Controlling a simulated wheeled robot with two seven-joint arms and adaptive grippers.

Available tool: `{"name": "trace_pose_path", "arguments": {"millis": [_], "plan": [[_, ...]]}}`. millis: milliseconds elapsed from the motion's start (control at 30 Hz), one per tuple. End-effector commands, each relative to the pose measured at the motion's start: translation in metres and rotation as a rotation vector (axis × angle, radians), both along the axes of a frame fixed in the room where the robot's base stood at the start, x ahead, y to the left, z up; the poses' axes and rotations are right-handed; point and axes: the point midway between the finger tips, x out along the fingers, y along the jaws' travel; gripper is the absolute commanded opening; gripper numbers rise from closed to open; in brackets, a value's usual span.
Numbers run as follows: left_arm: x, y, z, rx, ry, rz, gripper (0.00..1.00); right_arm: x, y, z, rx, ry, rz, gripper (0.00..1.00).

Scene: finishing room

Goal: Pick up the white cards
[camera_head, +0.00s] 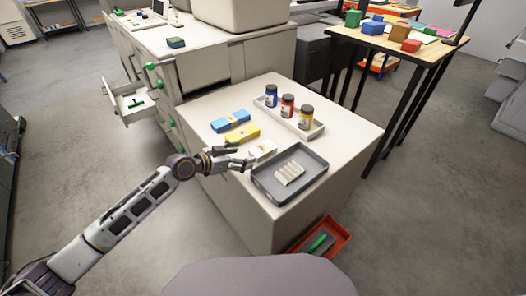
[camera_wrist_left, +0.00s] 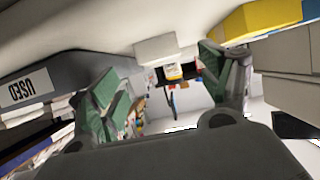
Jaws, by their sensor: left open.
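The white cards (camera_head: 263,149), a small white stack with a tan band, lie on the cream counter between the yellow pack (camera_head: 242,134) and the grey tray (camera_head: 262,176). In the left wrist view, the white cards (camera_wrist_left: 158,47) show ahead, between the two fingers. My left gripper (camera_head: 242,157) is open and empty, at the counter's near left edge just beside the white cards. It also shows in the left wrist view (camera_wrist_left: 165,85) with green inner pads. I cannot tell whether a finger touches the cards. My right gripper is not in view.
The grey tray holds several pale rolls (camera_head: 289,172); its label reads "USED" in the left wrist view (camera_wrist_left: 26,88). A blue pack (camera_head: 230,121) lies behind the yellow pack. A white tray (camera_head: 316,131) holds three jars. An open drawer (camera_head: 127,103) juts out at left.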

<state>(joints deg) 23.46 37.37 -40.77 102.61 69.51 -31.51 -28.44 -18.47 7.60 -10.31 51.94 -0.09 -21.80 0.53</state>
Motion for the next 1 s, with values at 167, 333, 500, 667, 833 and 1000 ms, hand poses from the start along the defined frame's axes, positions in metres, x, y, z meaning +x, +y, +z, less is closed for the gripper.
{"name": "trace_pose_path", "arguments": {"millis": [167, 333, 500, 667, 833, 1000], "plan": [[0.000, 0.000, 0.000, 0.000, 0.000, 0.000, 0.79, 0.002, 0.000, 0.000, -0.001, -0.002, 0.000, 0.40], [0.000, 0.000, 0.000, 0.000, 0.000, 0.000, 0.79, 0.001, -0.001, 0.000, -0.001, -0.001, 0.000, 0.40], [0.005, -0.005, -0.003, -0.001, -0.001, 0.001, 0.79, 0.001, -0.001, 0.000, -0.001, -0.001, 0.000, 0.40], [0.011, -0.015, -0.008, -0.001, -0.001, 0.001, 0.79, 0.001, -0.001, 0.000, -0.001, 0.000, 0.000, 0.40], [0.020, -0.027, -0.014, -0.001, 0.001, 0.000, 0.79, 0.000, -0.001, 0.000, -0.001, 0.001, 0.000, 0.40], [0.027, -0.037, -0.019, -0.001, 0.001, 0.000, 0.79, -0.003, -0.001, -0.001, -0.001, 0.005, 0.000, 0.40]]}}
